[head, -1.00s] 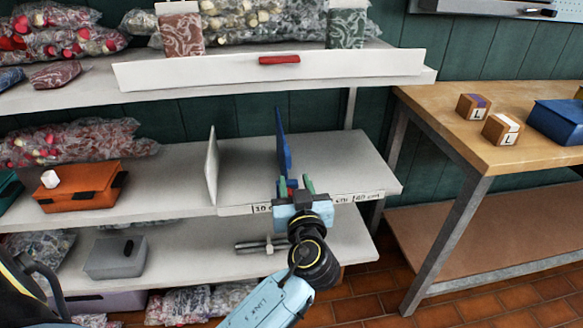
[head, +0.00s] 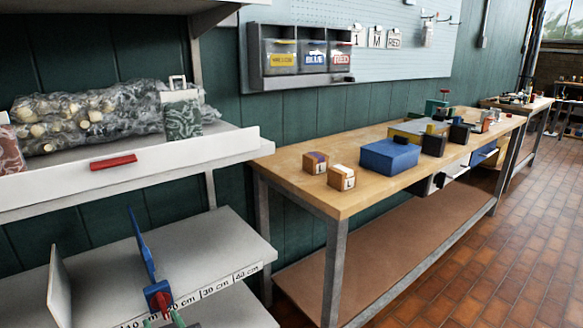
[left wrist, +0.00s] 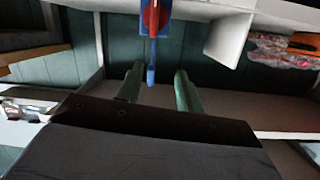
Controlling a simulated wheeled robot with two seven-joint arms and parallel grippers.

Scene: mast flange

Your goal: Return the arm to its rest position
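My left gripper (head: 163,320) shows only its green fingertips at the bottom edge of the head view. In the left wrist view its two green fingers (left wrist: 158,88) stand apart with a clear gap, and I see nothing gripped. A blue divider (head: 142,248) stands upright on the grey shelf, just above the fingertips in the head view. A red and blue piece (head: 158,297) is at its front end; its red part (left wrist: 151,16) is at the top of the left wrist view. My right gripper is in neither view.
A white divider (head: 59,285) stands left on the grey shelf (head: 225,244), whose front edge has a centimetre scale. A white upper shelf (head: 180,150) overhangs it. To the right, a wooden workbench (head: 290,165) carries boxes (head: 389,157) and labelled blocks (head: 341,177). The tiled floor (head: 440,265) is clear.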

